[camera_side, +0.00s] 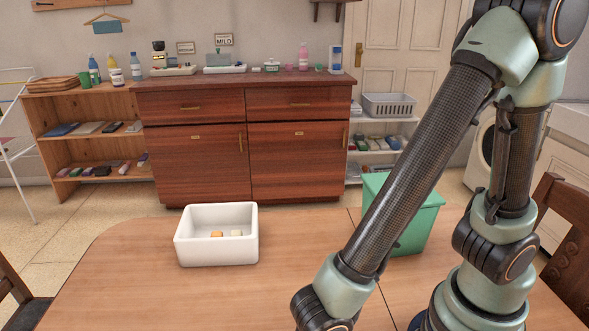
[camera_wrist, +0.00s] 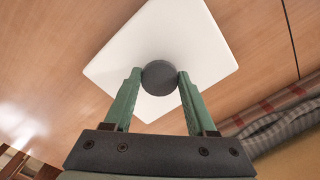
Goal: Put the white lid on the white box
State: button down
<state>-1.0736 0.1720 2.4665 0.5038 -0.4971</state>
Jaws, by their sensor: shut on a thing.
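The white box (camera_side: 217,252) stands open-topped on the wooden table, left of centre in the side view. A small orange thing (camera_side: 216,234) and a small pale thing (camera_side: 236,233) lie inside it. The white lid (camera_wrist: 190,50) shows in the wrist view as a flat square plate with a round dark grey knob (camera_wrist: 159,79). My gripper (camera_wrist: 160,76) has its two green fingers shut on the knob from both sides. In the side view my gripper and the lid are below the picture's edge. I cannot tell whether the lid is clear of the table.
A green bin (camera_side: 414,232) stands right of the box, partly behind my arm. A striped cloth (camera_wrist: 275,115) lies at the right in the wrist view. The wooden table (camera_side: 120,275) is bare around the box. Chairs (camera_side: 572,245) stand at its sides; a dresser (camera_side: 200,155) stands behind.

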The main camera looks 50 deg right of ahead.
jog(key=shift+f, duration=0.1)
jog(key=shift+c, duration=1)
grip_release()
jog(key=shift+f, duration=0.1)
notch_tip(320, 180, up, 12)
jog(key=w+d+r+m+t+y, duration=0.1)
jog(key=w+d+r+m+t, duration=0.1)
jog(key=w+d+r+m, duration=0.3)
jog(key=w+d+m, duration=0.4)
jog(key=w+d, duration=0.1)
jog(key=w, duration=0.2)
jog(key=shift+d+m+t, duration=0.3)
jog(key=shift+d+m, duration=0.1)
jog(key=shift+o, duration=0.2)
jog(key=w+d+r+m+t, duration=0.1)
jog(key=d+m, duration=0.3)
jog(key=d, duration=0.2)
jog(key=w+d+r+m+t+h, duration=0.1)
jog(key=w+d+r+m+t, duration=0.1)
jog(key=d, duration=0.4)
jog(key=shift+w+d+r+m, duration=0.2)
jog(key=shift+d+r+m, duration=0.1)
jog(key=shift+m, duration=0.6)
jog(key=shift+o, duration=0.2)
jog(key=shift+d+r, duration=0.1)
jog(key=shift+d, duration=0.3)
